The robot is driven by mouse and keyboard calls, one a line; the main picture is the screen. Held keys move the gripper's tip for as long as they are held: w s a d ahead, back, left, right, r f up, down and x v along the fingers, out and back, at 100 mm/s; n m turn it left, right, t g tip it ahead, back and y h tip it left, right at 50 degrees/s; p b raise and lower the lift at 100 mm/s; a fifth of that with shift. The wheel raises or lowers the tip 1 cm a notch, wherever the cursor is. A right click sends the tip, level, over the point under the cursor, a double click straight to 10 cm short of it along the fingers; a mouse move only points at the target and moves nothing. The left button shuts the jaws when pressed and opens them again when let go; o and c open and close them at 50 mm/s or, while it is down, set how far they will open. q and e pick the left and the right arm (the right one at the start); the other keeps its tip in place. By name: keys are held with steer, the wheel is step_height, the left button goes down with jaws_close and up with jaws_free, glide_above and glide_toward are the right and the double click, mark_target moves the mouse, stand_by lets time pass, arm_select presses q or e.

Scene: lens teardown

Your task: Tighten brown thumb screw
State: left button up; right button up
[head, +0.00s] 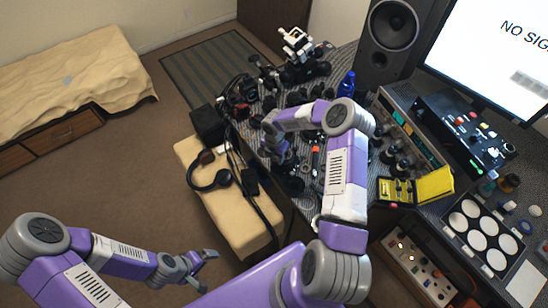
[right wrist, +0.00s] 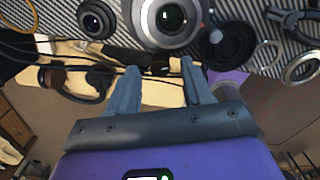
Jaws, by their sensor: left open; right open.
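No brown thumb screw can be made out in either view. My right gripper (head: 287,168) reaches over the cluttered table in the head view, its tips partly lost among dark parts. In the right wrist view my right gripper (right wrist: 160,66) is open with nothing between its fingers. A silver-rimmed lens (right wrist: 170,18) lies just beyond the fingertips, apart from them. My left gripper (head: 205,270) is open and empty, low over the floor at the left, away from the table.
Striped cloth covers the table, with many lens parts. A small dark lens (right wrist: 96,20) and a black ring (right wrist: 230,45) flank the large lens. Headphones (head: 208,172) lie on a beige bench (head: 235,215). A yellow case (head: 434,185) and a speaker (head: 392,28) stand at right.

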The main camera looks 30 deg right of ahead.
steer(key=shift+f, duration=0.55)
steer(key=shift+c, duration=0.3)
jaws_close()
steer(key=m+b, duration=0.2)
steer(key=shift+f+m, duration=0.15)
steer(key=shift+m, duration=0.15)
steer(key=shift+m+b, duration=0.65)
steer(key=shift+m, duration=0.35)
steer(key=shift+r, duration=0.2)
steer(key=shift+o, duration=0.3)
jaws_free()
